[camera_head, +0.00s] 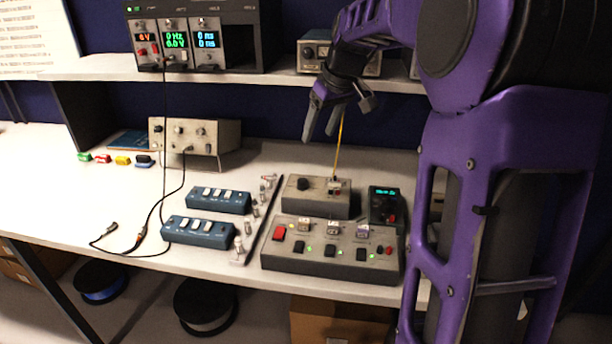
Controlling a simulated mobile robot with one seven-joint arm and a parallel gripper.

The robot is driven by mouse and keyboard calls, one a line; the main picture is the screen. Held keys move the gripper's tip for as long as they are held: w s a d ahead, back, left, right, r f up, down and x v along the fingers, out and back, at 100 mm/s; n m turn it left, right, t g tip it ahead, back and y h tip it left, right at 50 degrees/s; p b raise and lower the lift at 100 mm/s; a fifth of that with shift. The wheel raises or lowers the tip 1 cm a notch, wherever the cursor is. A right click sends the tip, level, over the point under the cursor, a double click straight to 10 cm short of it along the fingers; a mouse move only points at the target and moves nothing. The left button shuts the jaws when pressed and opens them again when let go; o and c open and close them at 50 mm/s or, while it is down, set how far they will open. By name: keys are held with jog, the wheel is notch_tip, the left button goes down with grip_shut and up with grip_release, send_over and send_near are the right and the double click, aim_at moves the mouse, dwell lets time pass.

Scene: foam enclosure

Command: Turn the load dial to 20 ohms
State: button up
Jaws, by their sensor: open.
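A beige box (316,208) on the bench has a black round knob (304,184) on its top left, which may be the load dial. Its markings and the knob's pointer are too small to read. A yellow cable (339,145) rises from a socket on the box's right side. My gripper (321,134) is open and empty, fingers pointing down. It hangs in front of the shelf, above the beige box and apart from the knob. The cable passes close to its right finger.
A grey switch panel (330,262) stands in front of the box, and a small black meter (384,206) with a cyan display stands to its right. Two blue switch boxes (219,199) (198,231) lie to the left. The shelf (100,72) overhangs the bench's back. The bench's left is mostly clear.

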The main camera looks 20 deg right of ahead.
aim_at(303, 180)
jog(key=x, duration=0.5)
jog(key=b+x, duration=0.1)
jog(key=x, duration=0.5)
jog(key=b+x, duration=0.1)
jog(key=x, duration=0.5)
jog(key=shift+s+f, duration=0.2)
jog(key=shift+f, duration=0.15)
grip_shut()
